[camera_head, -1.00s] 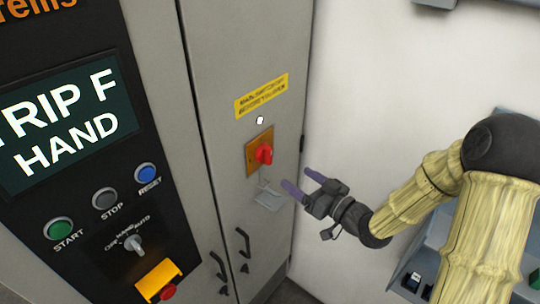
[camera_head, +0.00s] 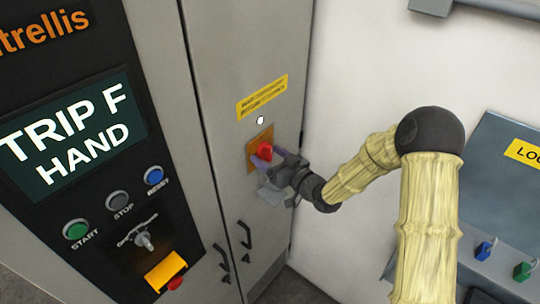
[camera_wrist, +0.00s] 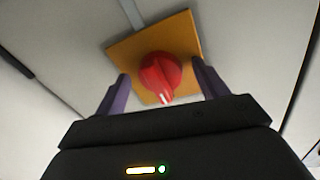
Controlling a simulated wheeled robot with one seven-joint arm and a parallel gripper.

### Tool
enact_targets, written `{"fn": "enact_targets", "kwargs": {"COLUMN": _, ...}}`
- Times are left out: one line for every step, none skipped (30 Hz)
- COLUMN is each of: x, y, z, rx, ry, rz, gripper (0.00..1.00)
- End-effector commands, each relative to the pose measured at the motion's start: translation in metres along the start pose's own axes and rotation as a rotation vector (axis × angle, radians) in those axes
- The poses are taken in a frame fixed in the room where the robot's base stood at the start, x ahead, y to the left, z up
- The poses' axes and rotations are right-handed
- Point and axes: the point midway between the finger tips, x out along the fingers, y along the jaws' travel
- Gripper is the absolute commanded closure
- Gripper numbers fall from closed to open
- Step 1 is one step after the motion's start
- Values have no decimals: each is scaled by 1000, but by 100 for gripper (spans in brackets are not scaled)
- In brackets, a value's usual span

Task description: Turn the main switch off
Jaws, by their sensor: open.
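The main switch is a red rotary knob (camera_head: 265,150) on an orange-yellow plate (camera_head: 253,138), mounted on the grey cabinet door below a yellow warning label (camera_head: 262,96). In the wrist view the red knob (camera_wrist: 160,75) sits in the middle of the orange plate (camera_wrist: 185,35), with a pale mark on its ridge pointing down toward my gripper. My gripper (camera_wrist: 160,88) is open, with one purple finger on each side of the knob. I cannot tell whether the fingers touch it. In the head view my gripper (camera_head: 264,157) is at the knob and partly covers it and the plate.
A control panel to the left has a screen (camera_head: 75,140) reading "TRIP F HAND", several push buttons, a selector (camera_head: 144,240) and a red button on yellow (camera_head: 165,273). Black door handles (camera_head: 244,236) stand below the switch. A grey box (camera_head: 490,190) is at right.

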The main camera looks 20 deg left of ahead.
Motion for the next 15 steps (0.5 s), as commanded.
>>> {"fn": "enact_targets", "kwargs": {"x": 0, "y": 0, "z": 0, "rx": 0, "ry": 0, "rz": 0, "gripper": 27}}
{"fn": "enact_targets", "kwargs": {"x": 0, "y": 0, "z": 0, "rx": 0, "ry": 0, "rz": 0, "gripper": 33}}
{"fn": "enact_targets", "kwargs": {"x": 0, "y": 0, "z": 0, "rx": 0, "ry": 0, "rz": 0, "gripper": 41}}
{"fn": "enact_targets", "kwargs": {"x": 0, "y": 0, "z": 0, "rx": 0, "ry": 0, "rz": 0, "gripper": 47}}
{"fn": "enact_targets", "kwargs": {"x": 0, "y": 0, "z": 0, "rx": 0, "ry": 0, "rz": 0, "gripper": 53}}
{"fn": "enact_targets", "kwargs": {"x": 0, "y": 0, "z": 0, "rx": 0, "ry": 0, "rz": 0, "gripper": 61}}
{"fn": "enact_targets", "kwargs": {"x": 0, "y": 0, "z": 0, "rx": 0, "ry": 0, "rz": 0, "gripper": 67}}
{"fn": "enact_targets", "kwargs": {"x": 0, "y": 0, "z": 0, "rx": 0, "ry": 0, "rz": 0, "gripper": 72}}
{"fn": "enact_targets", "kwargs": {"x": 0, "y": 0, "z": 0, "rx": 0, "ry": 1, "rz": 0, "gripper": 72}}
{"fn": "enact_targets", "kwargs": {"x": 0, "y": 0, "z": 0, "rx": 0, "ry": 1, "rz": 0, "gripper": 72}}
{"fn": "enact_targets", "kwargs": {"x": 0, "y": 0, "z": 0, "rx": -1, "ry": 1, "rz": 0, "gripper": 72}}
{"fn": "enact_targets", "kwargs": {"x": 0, "y": 0, "z": 0, "rx": -2, "ry": 1, "rz": 0, "gripper": 72}}
{"fn": "enact_targets", "kwargs": {"x": 0, "y": 0, "z": 0, "rx": -3, "ry": 1, "rz": 0, "gripper": 72}}
{"fn": "enact_targets", "kwargs": {"x": 0, "y": 0, "z": 0, "rx": -4, "ry": 1, "rz": 0, "gripper": 72}}
{"fn": "enact_targets", "kwargs": {"x": 0, "y": 0, "z": 0, "rx": -7, "ry": 2, "rz": 0, "gripper": 72}}
